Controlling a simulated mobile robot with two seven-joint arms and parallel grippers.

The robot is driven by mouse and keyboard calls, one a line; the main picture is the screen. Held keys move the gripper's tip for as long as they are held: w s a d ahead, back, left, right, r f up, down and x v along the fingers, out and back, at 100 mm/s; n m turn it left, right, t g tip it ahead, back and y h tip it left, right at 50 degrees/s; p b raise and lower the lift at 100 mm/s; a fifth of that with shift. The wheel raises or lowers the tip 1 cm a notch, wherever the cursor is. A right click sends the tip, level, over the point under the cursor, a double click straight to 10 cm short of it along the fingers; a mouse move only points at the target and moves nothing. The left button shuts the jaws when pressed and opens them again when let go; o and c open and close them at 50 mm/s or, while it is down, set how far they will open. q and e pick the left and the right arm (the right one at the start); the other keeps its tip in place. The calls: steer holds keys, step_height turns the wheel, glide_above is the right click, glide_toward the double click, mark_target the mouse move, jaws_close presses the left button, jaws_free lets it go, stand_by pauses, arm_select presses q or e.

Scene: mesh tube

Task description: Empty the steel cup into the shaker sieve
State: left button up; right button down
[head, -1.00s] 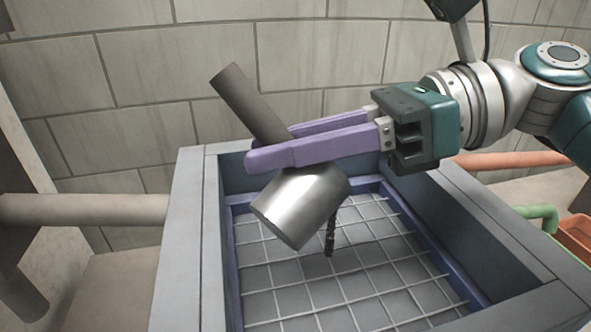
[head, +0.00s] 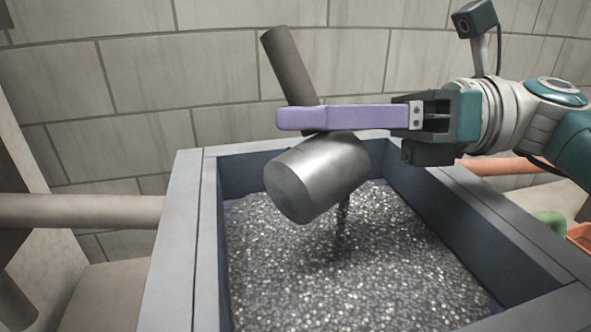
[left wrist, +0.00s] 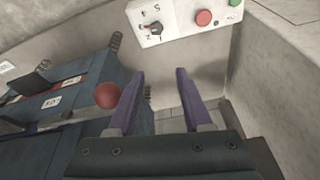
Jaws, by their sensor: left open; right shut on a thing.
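The steel cup (head: 317,178) hangs tilted over the shaker sieve (head: 183,240) in the head view. My right gripper (head: 300,118) is shut on the cup's dark handle (head: 287,64), with its purple fingers across it just above the cup body. A thin dark stream (head: 342,215) falls from the cup's lower right side. Grey glittering grains (head: 330,275) cover the sieve floor and hide the mesh. The cup's mouth is turned away, so its inside is hidden. My left gripper (left wrist: 159,75) is open and empty in the left wrist view, away from the sieve.
A beige pipe (head: 80,210) runs left of the sieve and an orange pipe (head: 515,163) right of it. A block wall (head: 200,60) stands behind. The left wrist view shows a control panel (left wrist: 185,18) with a dial and buttons, and a red ball (left wrist: 107,95).

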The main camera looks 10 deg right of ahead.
steer(key=shift+w+d+m+y, duration=0.2)
steer(key=shift+m+y, duration=0.1)
steer(key=shift+y, duration=0.1)
